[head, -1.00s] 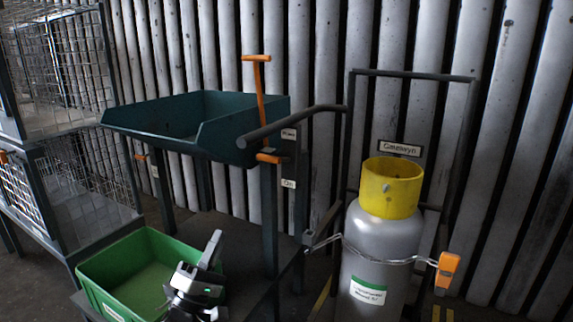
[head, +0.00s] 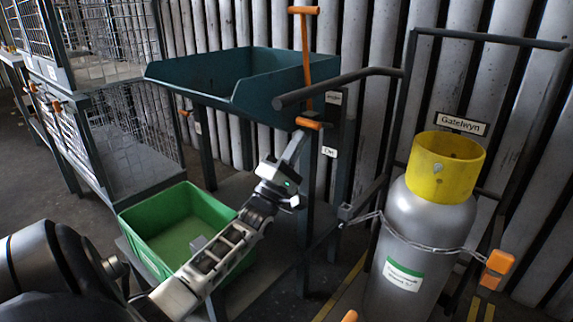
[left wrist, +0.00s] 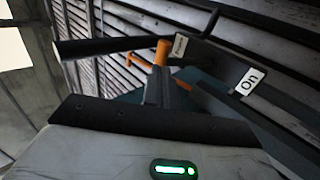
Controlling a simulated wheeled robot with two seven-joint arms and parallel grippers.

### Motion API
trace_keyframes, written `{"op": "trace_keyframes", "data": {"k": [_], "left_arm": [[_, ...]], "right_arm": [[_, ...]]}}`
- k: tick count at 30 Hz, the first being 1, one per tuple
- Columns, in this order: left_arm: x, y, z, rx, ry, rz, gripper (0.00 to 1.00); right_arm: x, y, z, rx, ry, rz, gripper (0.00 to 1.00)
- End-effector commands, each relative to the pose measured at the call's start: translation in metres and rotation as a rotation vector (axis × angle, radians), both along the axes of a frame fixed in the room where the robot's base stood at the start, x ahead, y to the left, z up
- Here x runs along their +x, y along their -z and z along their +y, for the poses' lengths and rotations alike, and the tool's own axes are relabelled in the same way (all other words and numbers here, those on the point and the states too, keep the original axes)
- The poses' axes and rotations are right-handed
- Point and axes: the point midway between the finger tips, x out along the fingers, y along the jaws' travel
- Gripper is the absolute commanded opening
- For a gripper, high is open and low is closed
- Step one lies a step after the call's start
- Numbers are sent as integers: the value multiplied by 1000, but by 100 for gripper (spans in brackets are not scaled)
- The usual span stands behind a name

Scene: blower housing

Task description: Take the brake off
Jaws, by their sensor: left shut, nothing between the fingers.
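The short orange handle (head: 310,123) sticks out from the post of the trolley with the dark teal tray (head: 215,85). It also shows in the left wrist view (left wrist: 162,52). An upper label (head: 333,97) is too small to read; a lower label (head: 329,151) seems to read "On", as it does in the left wrist view (left wrist: 247,80). A taller orange T-shaped lever (head: 305,50) stands above. My left gripper (head: 298,142) is shut and empty, its fingertips just below the short handle; I cannot tell whether they touch it. My right gripper is out of view.
A green bin (head: 175,225) sits low beneath my left arm. A dark push bar (head: 335,88) passes close above the short handle. A grey gas cylinder with a yellow collar (head: 445,165) stands chained at right. Wire cages (head: 130,150) stand at left.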

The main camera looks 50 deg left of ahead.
Motion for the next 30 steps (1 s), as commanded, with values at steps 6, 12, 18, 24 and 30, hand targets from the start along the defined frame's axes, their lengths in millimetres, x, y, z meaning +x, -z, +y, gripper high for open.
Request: {"op": "trace_keyframes", "data": {"k": [6, 12, 18, 24, 30], "left_arm": [[11, -10, 1, -1, 1, 0, 0], [12, -10, 1, -1, 1, 1, 0], [12, -12, 1, -1, 1, 4, 0], [13, -23, 1, -4, 1, 46, 0], [14, -38, 2, -14, 1, 131, 0]], "right_arm": [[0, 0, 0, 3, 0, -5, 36], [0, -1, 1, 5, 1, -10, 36], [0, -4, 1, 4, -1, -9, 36], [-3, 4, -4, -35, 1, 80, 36], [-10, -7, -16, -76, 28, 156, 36]]}}
